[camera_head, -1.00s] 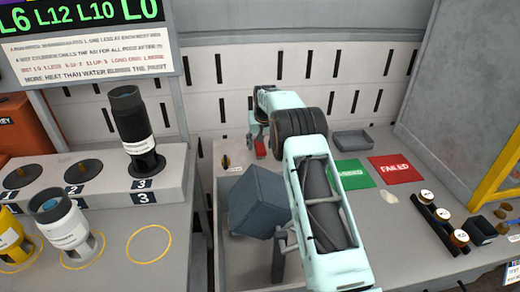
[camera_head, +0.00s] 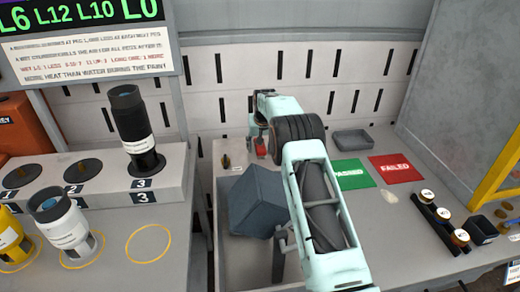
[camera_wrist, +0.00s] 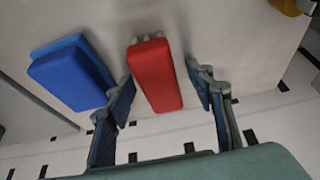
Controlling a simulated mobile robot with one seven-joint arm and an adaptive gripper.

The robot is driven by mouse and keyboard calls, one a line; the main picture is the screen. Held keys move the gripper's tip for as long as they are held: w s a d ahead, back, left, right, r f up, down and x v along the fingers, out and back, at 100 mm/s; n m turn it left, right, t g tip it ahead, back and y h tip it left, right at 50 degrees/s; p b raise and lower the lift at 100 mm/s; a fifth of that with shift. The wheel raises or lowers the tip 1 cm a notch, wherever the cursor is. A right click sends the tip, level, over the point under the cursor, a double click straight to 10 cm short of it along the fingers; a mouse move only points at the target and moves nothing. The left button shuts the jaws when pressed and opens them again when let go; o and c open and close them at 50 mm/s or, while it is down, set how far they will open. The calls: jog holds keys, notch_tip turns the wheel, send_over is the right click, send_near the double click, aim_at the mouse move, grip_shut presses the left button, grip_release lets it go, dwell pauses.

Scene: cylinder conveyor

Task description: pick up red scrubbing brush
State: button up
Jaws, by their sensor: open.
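The red scrubbing brush (camera_wrist: 155,77) lies on the pale worktop in the wrist view, with a light edge showing at its far end. My gripper (camera_wrist: 160,80) is open, with one finger on each side of the brush and small gaps showing. I cannot tell whether either finger touches it. In the head view, a small red patch of the brush (camera_head: 261,149) shows beneath my gripper (camera_head: 257,143), near the back of the worktop. My arm hides part of that area.
A blue block-like object (camera_wrist: 72,75) lies left of the brush, close to the left finger. In the head view, a dark grey box (camera_head: 258,200) stands in front of my gripper. A grey tray (camera_head: 352,140) and the green PASSED mat (camera_head: 352,174) are to the right.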

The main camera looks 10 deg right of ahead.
jog(key=c, duration=1.3)
jog(key=shift+r, duration=0.15)
jog(key=shift+r, duration=0.25)
notch_tip(320, 180, up, 4)
jog(key=shift+s+f, duration=0.15)
jog(key=shift+f, duration=0.1)
jog(key=s+r, duration=0.2)
jog(key=s+d+r, duration=0.1)
jog(key=s+r, duration=0.1)
jog(key=r, duration=0.1)
jog(key=shift+s+r, duration=0.2)
jog(key=shift+s, duration=0.05)
jog(key=shift+s+d+r, duration=0.35)
jog(key=shift+s+r, duration=0.3)
jog(key=shift+s, duration=0.85)
jog(key=shift+s+d+r, duration=0.4)
jog(key=shift+s+r, duration=0.25)
jog(key=shift+s, duration=0.8)
jog(key=shift+s+d+r, duration=0.35)
jog(key=shift+s+r, duration=0.3)
jog(key=shift+s, duration=0.85)
